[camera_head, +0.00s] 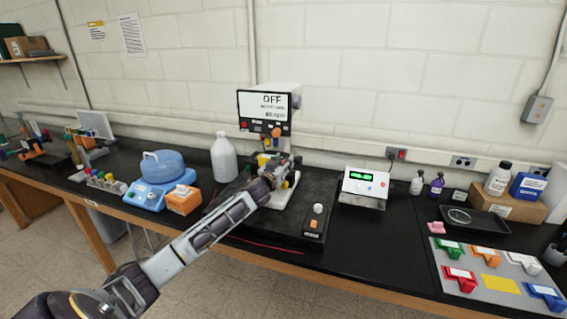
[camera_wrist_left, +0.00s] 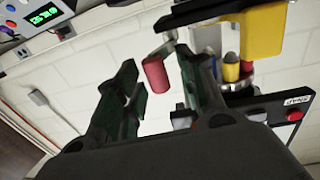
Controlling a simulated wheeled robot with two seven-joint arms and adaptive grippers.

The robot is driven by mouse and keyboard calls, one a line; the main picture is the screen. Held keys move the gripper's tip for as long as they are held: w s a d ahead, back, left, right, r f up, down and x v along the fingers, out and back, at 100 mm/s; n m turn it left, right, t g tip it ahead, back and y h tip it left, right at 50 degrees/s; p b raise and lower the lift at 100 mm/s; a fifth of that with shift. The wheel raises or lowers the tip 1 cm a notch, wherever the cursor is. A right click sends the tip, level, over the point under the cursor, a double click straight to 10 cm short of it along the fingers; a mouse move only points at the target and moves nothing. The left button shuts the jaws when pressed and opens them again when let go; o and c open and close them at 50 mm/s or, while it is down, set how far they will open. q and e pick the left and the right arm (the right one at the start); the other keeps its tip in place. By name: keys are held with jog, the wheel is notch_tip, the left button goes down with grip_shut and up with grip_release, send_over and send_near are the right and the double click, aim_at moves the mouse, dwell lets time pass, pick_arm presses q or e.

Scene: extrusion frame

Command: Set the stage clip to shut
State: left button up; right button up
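A microscope-like instrument with a dark-framed screen (camera_head: 264,104) reading OFF stands at the middle of the bench. My left gripper (camera_head: 283,168) is in front of its stage area and hides much of it. In the left wrist view my left gripper (camera_wrist_left: 157,88) is open, its two dark fingers apart. A red cylindrical grip (camera_wrist_left: 155,74) on a short grey lever, perhaps the stage clip, shows in the gap between the fingers. I cannot tell whether they touch it, or whether the clip is open or shut. My right gripper is not in view.
A yellow part (camera_wrist_left: 263,35) and small coloured objective-like cylinders (camera_wrist_left: 232,70) are close to the right finger. A black control box (camera_head: 315,222) and a white display unit (camera_head: 365,184) stand to the right. An orange box (camera_head: 183,200) and white jug (camera_head: 223,158) stand left.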

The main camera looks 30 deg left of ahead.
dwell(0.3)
pick_arm(q)
grip_shut()
